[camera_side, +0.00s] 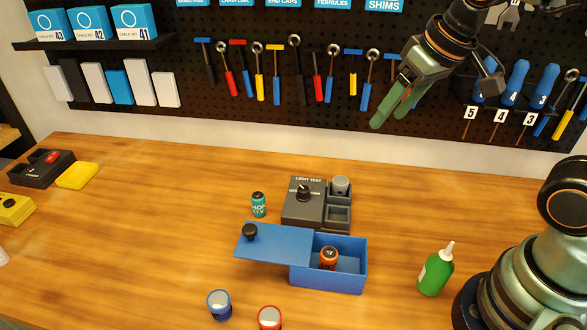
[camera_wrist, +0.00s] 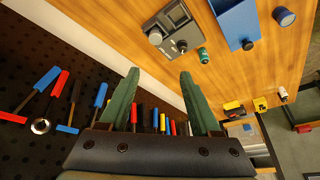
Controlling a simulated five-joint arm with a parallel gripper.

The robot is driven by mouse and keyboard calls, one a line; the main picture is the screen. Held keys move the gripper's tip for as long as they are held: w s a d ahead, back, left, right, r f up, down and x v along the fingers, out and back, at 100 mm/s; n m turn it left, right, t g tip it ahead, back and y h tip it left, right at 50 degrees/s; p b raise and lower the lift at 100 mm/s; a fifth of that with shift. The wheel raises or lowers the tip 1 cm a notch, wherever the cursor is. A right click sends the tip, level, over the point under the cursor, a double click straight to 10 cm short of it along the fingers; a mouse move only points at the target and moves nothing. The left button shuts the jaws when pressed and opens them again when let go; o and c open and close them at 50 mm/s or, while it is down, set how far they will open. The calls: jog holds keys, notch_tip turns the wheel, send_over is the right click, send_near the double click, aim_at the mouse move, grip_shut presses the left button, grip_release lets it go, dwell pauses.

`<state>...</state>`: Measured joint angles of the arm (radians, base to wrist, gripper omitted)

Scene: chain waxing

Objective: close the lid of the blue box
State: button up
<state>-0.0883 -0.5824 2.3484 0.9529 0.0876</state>
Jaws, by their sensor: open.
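The blue box (camera_side: 327,283) stands on the wooden table, its right part uncovered. Its flat blue lid (camera_side: 276,244) is slid to the left, covers the box's left part and overhangs past its left side. A black knob (camera_side: 250,231) sits near the lid's left end. An orange-and-black can (camera_side: 329,258) stands inside the uncovered part. In the wrist view the lid (camera_wrist: 236,20) is at the top edge, with its knob (camera_wrist: 248,44). My gripper (camera_side: 391,118) is open and empty, high above the table near the pegboard, well away from the box.
Behind the box are a grey light tester (camera_side: 304,208) and a small teal can (camera_side: 259,204). Blue-rimmed (camera_side: 219,305) and red-rimmed (camera_side: 269,318) cups stand in front. A green bottle (camera_side: 436,270) stands to the right. Tools hang on the black pegboard (camera_side: 310,120). The table left of the lid is clear.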

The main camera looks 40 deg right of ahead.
jog(key=w+a+g, duration=0.3)
jog(key=w+a, duration=0.3)
jog(key=a, duration=0.7)
jog(key=g, duration=0.2)
send_near(249, 228)
notch_tip(249, 228, down, 8)
jog(key=shift+s+a+f, duration=0.1)
jog(key=shift+s+f, duration=0.05)
jog(key=shift+f, duration=0.1)
grip_shut()
jog(key=shift+r, duration=0.1)
dwell(0.5)
